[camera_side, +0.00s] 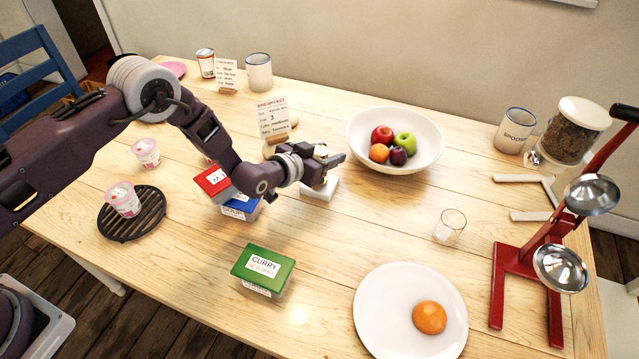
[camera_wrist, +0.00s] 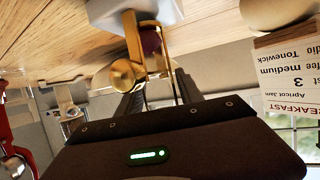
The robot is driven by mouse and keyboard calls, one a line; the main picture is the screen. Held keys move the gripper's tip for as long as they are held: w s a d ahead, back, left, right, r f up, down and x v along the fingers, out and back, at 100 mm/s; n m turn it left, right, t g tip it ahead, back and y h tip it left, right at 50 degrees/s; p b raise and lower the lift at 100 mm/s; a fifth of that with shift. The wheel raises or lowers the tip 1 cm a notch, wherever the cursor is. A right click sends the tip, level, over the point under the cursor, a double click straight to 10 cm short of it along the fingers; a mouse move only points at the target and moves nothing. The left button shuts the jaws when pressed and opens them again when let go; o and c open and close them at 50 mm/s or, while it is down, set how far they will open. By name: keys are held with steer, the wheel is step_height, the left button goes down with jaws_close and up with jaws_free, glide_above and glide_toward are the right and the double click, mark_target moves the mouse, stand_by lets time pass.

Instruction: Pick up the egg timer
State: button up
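The egg timer (camera_wrist: 122,76) appears to be the brass-coloured piece with a round disc, thin posts and a dark red part, on a white base (camera_wrist: 107,12) in the wrist view. In the side view the white base (camera_side: 319,190) sits on the table under my gripper (camera_side: 334,161), which hides most of the timer. In the wrist view my gripper's dark fingers (camera_wrist: 160,88) stand apart, with the brass part between or just beyond them. I see no clear grip; whether a finger touches the brass is hard to tell.
Spice boxes (camera_side: 240,204) stand close to my wrist, with a green curry box (camera_side: 263,269) nearer the front. A breakfast card (camera_side: 273,117) stands just behind my gripper. The fruit bowl (camera_side: 432,129) is close on the right. Clear table lies in front of the base.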

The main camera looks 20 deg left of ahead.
jaws_close()
steer(key=shift+r, duration=0.1)
stand_by(1.0)
